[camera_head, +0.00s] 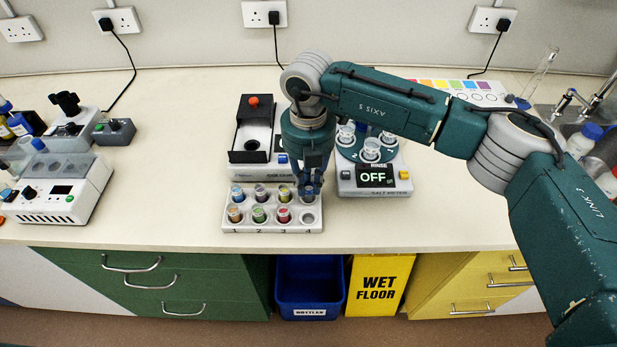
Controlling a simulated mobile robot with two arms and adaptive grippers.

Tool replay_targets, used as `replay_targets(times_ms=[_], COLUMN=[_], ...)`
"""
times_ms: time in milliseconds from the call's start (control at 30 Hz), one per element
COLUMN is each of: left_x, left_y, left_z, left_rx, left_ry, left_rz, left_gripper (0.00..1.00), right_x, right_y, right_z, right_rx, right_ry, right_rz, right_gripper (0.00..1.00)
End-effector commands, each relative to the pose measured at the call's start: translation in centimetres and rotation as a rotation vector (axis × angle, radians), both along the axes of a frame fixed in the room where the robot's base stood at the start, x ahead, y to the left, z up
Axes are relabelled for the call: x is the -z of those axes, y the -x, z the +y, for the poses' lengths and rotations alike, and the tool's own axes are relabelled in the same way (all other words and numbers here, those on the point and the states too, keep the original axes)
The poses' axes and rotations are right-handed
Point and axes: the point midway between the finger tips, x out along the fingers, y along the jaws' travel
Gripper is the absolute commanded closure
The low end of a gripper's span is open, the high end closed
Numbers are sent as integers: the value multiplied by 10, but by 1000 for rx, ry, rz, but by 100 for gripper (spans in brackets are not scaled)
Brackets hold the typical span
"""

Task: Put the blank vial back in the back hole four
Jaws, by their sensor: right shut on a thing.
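A white vial rack (229,226) stands near the front edge of the bench, with two rows of holes and the numbers 1 to 4 along its front. Capped or filled vials show in back holes one to three and front holes one to three. Front hole four (308,218) is empty. My right gripper (311,183) points down over back hole four and is shut on a vial (308,194), which I take as the blank vial. The vial is upright at that hole; the fingers hide how deep it sits. My left gripper is out of view.
Close behind the rack is the colour meter (250,172) with its dark lid raised. The salt meter (375,191), reading OFF, stands just right, with vials on its round top. A white device (50,205) is far left. Bench front between is clear.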

Motion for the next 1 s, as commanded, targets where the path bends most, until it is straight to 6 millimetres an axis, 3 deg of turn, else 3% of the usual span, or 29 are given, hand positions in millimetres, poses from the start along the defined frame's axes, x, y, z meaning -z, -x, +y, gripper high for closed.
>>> replay_targets(times_ms=[433, 467, 567, 833, 1000], left_x=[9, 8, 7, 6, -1], left_y=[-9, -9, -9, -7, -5], left_z=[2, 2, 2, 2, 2], left_rx=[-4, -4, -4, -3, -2], left_ry=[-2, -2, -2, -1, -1], left_rz=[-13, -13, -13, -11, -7], left_gripper=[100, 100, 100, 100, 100], right_x=[8, 7, 6, 5, -6], right_y=[0, 0, 0, 0, -1], right_z=[0, 0, 0, 0, 0], right_rx=[-1, -1, -1, -1, 0], right_ry=[-1, -1, -1, -1, -1], right_rz=[-1, -1, -1, -1, -3], right_gripper=[99, 79, 62, 62, 62])
